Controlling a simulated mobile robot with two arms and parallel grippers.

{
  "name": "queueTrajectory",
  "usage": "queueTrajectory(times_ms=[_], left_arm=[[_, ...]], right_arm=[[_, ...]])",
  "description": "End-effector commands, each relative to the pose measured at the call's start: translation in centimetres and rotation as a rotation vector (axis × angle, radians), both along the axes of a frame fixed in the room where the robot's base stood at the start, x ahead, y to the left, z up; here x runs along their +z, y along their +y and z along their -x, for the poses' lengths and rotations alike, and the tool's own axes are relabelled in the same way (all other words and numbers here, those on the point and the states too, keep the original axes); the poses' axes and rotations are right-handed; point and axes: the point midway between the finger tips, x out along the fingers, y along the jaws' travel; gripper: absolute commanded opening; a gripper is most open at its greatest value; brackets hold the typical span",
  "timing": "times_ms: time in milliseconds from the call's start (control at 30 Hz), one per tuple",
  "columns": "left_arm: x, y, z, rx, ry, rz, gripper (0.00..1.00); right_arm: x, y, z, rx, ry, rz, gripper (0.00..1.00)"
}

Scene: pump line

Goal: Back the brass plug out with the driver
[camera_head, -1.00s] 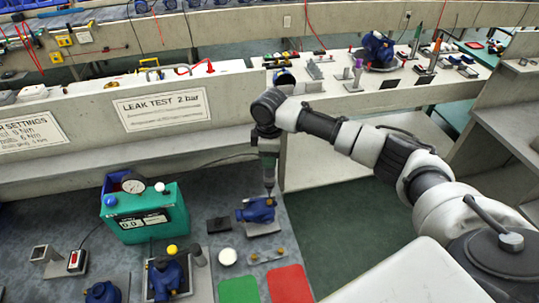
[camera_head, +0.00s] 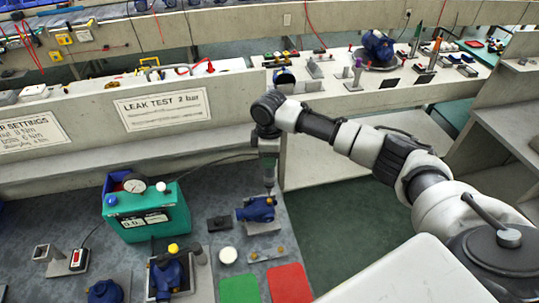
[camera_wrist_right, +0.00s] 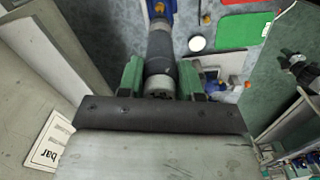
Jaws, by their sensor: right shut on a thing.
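My right gripper (camera_head: 268,143) is shut on the driver (camera_head: 269,170), which points straight down. Its thin tip is at the top of a blue pump body (camera_head: 258,211) on a light plate; I cannot tell whether it sits in the plug. A small brass-coloured spot, likely the brass plug (camera_head: 270,200), shows right at the tip, partly hidden by it. In the right wrist view the grey driver (camera_wrist_right: 160,58) is between the green fingers of my right gripper (camera_wrist_right: 160,80). The far end of the driver reaches toward blue pump parts at the top edge. My left gripper is not seen.
A green test box (camera_head: 147,212) with a gauge stands left of the pump. A white round dish (camera_head: 228,255), a green mat (camera_head: 239,290) and a red mat (camera_head: 290,284) lie in front. Another blue pump (camera_head: 166,277) sits in a fixture. A concrete wall rises behind.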

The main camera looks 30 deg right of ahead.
Motion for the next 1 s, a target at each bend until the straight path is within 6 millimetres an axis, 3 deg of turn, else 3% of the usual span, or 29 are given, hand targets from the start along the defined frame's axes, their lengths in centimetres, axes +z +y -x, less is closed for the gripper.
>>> queueTrajectory(times_ms=[1000], left_arm=[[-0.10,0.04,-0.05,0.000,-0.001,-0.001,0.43]], right_arm=[[-0.75,0.02,-0.03,0.000,-0.001,0.000,0.06]])
